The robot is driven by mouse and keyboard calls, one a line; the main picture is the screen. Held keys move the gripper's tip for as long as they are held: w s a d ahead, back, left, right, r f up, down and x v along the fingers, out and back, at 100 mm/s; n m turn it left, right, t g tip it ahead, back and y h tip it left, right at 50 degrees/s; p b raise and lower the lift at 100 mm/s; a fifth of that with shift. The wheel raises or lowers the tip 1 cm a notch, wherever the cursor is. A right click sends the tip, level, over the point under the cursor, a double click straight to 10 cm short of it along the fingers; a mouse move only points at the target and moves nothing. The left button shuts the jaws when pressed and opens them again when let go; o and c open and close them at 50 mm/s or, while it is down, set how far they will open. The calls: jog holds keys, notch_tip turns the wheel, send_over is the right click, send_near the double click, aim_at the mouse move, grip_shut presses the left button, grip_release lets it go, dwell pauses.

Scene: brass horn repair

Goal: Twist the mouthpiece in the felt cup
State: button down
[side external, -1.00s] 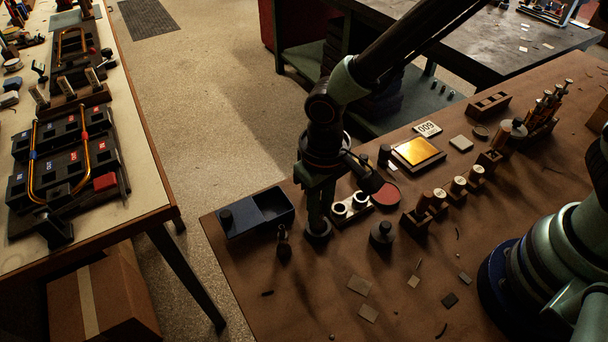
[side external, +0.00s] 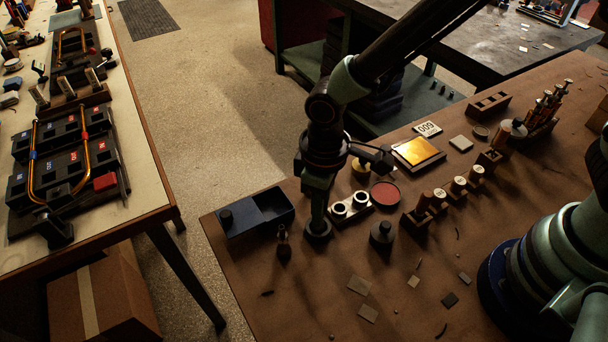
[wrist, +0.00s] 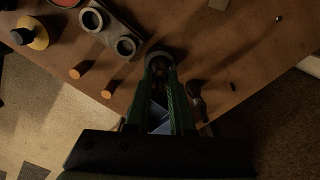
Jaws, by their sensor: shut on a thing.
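My gripper (side external: 317,217) points straight down at the left part of the brown bench. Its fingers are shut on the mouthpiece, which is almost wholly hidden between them. The felt cup (side external: 318,235) is a low dark round cup on the bench, right under the fingertips. In the wrist view the fingertips (wrist: 161,70) meet at the dark cup rim (wrist: 166,50). How deep the mouthpiece sits in the cup cannot be seen.
A blue tray (side external: 240,228) and a small dark upright part (side external: 283,243) stand left of the cup.

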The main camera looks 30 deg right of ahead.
jog(key=shift+n, duration=1.2)
jog(key=n, duration=0.4)
jog(key=m, duration=0.4)
